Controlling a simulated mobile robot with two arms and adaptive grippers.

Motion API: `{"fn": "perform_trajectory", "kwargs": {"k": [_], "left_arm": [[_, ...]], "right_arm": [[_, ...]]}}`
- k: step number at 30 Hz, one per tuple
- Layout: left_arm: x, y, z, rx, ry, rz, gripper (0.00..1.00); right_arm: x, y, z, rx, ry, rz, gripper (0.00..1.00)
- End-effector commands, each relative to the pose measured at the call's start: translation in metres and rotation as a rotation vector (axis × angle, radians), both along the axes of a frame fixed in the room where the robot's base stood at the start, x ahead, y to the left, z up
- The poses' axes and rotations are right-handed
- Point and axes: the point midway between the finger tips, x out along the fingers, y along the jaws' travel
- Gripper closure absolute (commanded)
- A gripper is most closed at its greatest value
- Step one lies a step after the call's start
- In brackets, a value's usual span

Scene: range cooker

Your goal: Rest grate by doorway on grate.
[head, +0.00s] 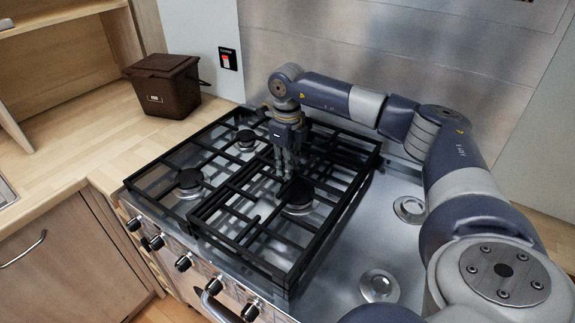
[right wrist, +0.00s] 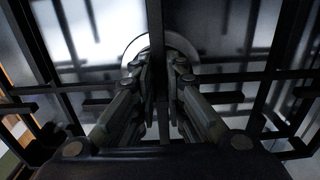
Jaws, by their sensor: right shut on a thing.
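My right gripper (head: 287,172) points down and is shut on a bar of a black grate (head: 336,216). In the right wrist view the fingers (right wrist: 160,95) pinch the bar from both sides. The held grate is over the middle of the cooker top, roughly level. A second black grate (head: 183,144) lies on the cooker's left side, and the held one appears to overlap it. I cannot tell whether the two touch. No doorway shows, so I cannot tell which grate is the one by it. My left gripper is out of view.
The cooker's right side is bare metal with two uncovered burners (head: 410,208) (head: 379,286). Knobs (head: 183,262) line the front. A brown bin (head: 165,87) stands on the wooden counter at the back left. A metal wall panel (head: 400,50) rises behind.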

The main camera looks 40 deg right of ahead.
Motion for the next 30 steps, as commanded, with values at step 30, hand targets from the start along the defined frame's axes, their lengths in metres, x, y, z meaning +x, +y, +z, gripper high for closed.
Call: {"fn": "perform_trajectory", "kwargs": {"k": [30], "left_arm": [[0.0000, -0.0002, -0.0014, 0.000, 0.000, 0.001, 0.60]], "right_arm": [[0.0010, 0.0004, -0.0053, 0.002, -0.004, 0.000, 1.00]]}}
